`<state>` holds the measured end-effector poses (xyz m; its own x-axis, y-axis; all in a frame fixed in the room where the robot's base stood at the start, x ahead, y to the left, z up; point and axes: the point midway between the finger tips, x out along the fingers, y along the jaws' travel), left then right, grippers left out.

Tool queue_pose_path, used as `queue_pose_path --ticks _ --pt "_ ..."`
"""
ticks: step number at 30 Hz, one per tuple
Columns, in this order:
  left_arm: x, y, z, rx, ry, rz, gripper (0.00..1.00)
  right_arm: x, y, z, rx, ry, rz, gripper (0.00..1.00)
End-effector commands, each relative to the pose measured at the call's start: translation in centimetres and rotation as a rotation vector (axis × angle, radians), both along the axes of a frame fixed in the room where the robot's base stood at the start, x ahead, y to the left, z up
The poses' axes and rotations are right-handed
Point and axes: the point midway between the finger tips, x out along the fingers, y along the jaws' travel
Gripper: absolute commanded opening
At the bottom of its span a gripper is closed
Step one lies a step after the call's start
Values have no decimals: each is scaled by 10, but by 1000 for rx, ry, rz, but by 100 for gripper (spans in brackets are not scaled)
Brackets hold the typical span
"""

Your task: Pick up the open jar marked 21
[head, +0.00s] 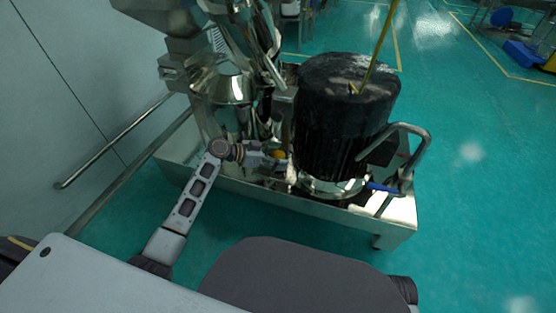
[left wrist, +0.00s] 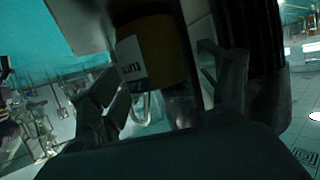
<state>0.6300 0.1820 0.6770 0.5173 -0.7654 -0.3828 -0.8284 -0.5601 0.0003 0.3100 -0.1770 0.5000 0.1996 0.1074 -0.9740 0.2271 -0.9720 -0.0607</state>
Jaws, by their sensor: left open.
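A small amber jar (head: 279,154) stands at the metal machine base, left of the black motor, in the head view. In the left wrist view the jar (left wrist: 160,52) is dark amber with a white label, and its top runs into shadow. The label's marking is only partly visible, so I cannot read the number for sure. My left gripper (head: 274,158) is at the jar, which hides part of the contact area. In the left wrist view its open fingers (left wrist: 160,80) lie on either side of the jar; I cannot tell whether they touch it.
The black ribbed motor (head: 345,125) stands close right of the jar. The steel sieve body (head: 232,92) rises behind the gripper. A bent metal handle (head: 415,135) is at the right of the base. Green floor (head: 480,190) is clear at the right.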

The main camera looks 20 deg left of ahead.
Motion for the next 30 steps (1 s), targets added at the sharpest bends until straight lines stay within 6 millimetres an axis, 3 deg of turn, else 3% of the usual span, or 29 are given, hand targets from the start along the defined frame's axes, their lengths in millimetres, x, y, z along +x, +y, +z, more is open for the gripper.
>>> queue_pose_path --ticks 5,18,30 --pt "0 0 0 0 0 0 73 0 0 -1 0 0 0 100" --pt "0 0 0 0 0 0 20 2 0 0 0 -3 1 100" --pt "0 0 8 0 -1 0 20 2 0 1 -1 -3 0 100"
